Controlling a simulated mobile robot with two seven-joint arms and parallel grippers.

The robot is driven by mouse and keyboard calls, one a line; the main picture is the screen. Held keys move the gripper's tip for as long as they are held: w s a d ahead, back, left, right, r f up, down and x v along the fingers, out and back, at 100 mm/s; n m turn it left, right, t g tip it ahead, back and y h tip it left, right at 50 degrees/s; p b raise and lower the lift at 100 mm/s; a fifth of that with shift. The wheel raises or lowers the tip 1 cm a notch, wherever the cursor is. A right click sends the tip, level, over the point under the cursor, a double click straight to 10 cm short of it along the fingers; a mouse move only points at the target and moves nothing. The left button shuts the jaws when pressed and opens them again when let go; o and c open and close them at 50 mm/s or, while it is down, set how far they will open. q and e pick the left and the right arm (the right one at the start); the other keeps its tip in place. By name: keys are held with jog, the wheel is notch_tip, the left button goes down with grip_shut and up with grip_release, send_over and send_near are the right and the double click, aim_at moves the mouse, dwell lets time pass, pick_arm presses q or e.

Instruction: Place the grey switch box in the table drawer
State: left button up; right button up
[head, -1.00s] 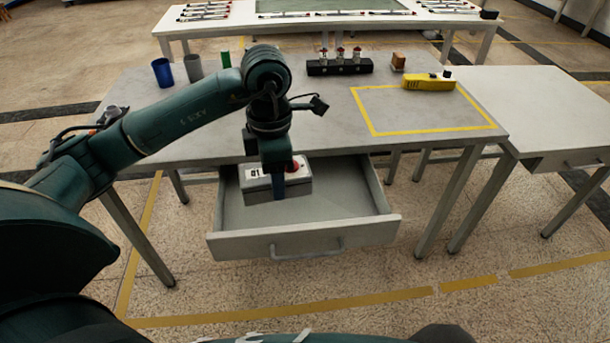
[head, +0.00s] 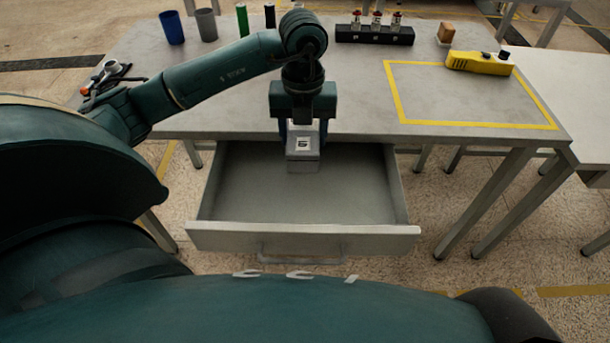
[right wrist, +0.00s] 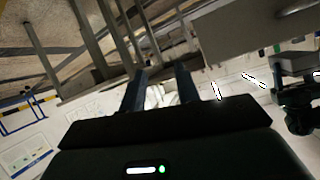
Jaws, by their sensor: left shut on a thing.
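The grey switch box (head: 303,163) hangs in the head view with a small label on its visible face. My left gripper (head: 304,135) is shut on it from above, one finger at each side. The table drawer (head: 340,213) is pulled out and its visible floor is bare. The box is over the back part of the drawer, close to the tabletop's front edge; whether it touches the drawer floor is hard to tell. My right gripper (right wrist: 162,90) shows in the right wrist view, fingers apart with nothing between them.
On the table (head: 345,100) stand a blue cup (head: 172,28), a grey cup (head: 206,25) and a black block with red-topped parts (head: 375,34). A yellow device (head: 480,62) lies by the yellow-taped rectangle, which is otherwise clear. A second table (head: 560,95) stands at the right.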

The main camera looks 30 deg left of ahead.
pick_arm(q)
notch_tip(320, 180, down, 13)
jog(key=shift+f+b, duration=0.2)
jog(key=shift+b, duration=0.2)
jog(key=shift+w+f, duration=0.1)
jog(key=shift+f, duration=0.35)
pick_arm(e)
jog(key=shift+d+r, duration=0.15)
jog(key=shift+d, duration=0.1)
pick_arm(q)
jog(key=shift+f, duration=0.2)
jog(key=o, duration=1.2)
jog(key=shift+o, duration=0.2)
jog(key=shift+r, duration=0.1)
